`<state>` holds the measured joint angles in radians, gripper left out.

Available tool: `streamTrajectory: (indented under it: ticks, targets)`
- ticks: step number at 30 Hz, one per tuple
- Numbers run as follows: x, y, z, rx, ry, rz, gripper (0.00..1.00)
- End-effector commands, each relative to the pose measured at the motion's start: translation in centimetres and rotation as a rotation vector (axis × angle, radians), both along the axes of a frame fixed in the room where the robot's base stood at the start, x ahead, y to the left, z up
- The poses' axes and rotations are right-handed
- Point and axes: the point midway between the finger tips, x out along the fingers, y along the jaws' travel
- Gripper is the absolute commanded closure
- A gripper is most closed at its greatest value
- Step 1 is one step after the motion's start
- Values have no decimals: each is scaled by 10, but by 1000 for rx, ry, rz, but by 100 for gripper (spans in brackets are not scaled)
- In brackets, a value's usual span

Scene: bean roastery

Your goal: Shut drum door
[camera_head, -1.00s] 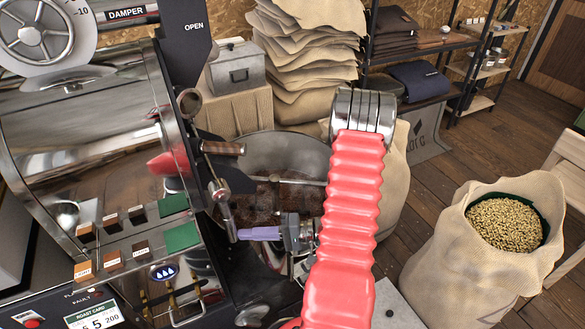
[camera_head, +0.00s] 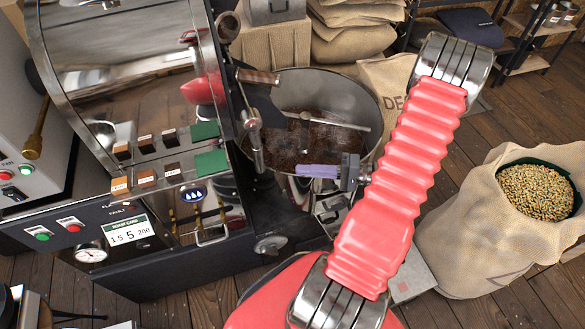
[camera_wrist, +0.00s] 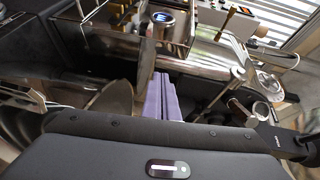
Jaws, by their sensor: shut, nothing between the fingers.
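The drum door (camera_head: 262,103) appears to be the dark plate on the roaster's front face, seen nearly edge-on above the round tray. A wooden handle (camera_head: 258,77) and a metal lever (camera_head: 252,130) hanging downward are beside it. I cannot tell how far the door stands open. My gripper (camera_head: 300,171) has purple fingers, pressed together and empty. It points left over the tray's front rim, a little right of the lever's lower end, with a visible gap. In the wrist view, the shut fingers (camera_wrist: 165,98) point toward the shiny machine; the door is not clearly identifiable there.
The round tray (camera_head: 372,100) holds dark beans below the door. The roaster's control panel (camera_head: 80,232) and coloured sample blocks (camera_head: 212,163) are at left. A burlap sack (camera_head: 470,225) of pale beans stands at right. Wooden floor (camera_head: 500,110) lies open behind it.

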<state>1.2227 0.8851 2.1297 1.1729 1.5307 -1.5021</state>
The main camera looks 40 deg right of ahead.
Motion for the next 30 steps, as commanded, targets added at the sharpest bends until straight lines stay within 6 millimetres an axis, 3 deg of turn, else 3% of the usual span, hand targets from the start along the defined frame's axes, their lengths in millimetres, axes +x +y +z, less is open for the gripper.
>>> streamTrajectory:
  ticks: [6, 12, 30]
  targets:
    - [-24, -23, 0, -2, -1, -1, 100]
    - [-36, -33, 0, -1, 0, 2, 100]
    - [-36, -33, 0, -1, 0, 5, 100]
